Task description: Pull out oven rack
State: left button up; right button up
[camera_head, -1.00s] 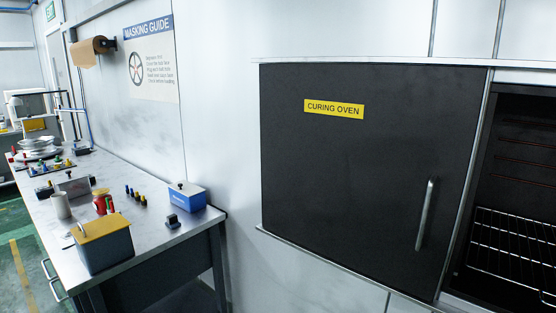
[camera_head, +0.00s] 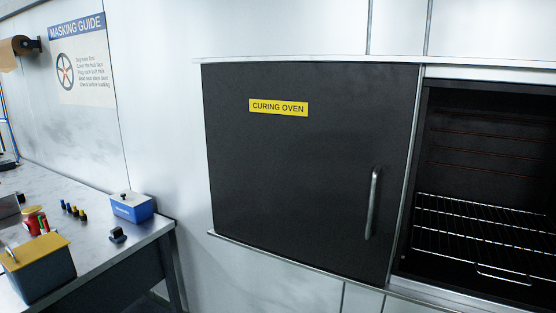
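The oven rack (camera_head: 470,231) is a silver wire grid inside the dark oven cavity (camera_head: 490,110) at the right of the head view. A wire loop shows at its front edge. Its right end is cut off by the picture edge. The black sliding-type oven door (camera_head: 310,170), with a yellow "CURING OVEN" label (camera_head: 278,107) and a vertical silver handle (camera_head: 373,204), stands left of the opening and leaves the cavity uncovered. Neither of my grippers is in view.
A workbench (camera_head: 100,258) is at the lower left. It carries a grey bin with a yellow top (camera_head: 38,272), a blue box (camera_head: 131,207) and several small coloured plugs (camera_head: 73,210). A masking guide poster (camera_head: 80,62) hangs on the white wall. No obstacle shows in front of the oven.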

aim_at(530, 283)
jog(key=z, duration=0.4)
jog(key=l+z, duration=0.1)
jog(key=z, duration=0.75)
jog(key=i+z, duration=0.1)
jog(key=z, duration=0.35)
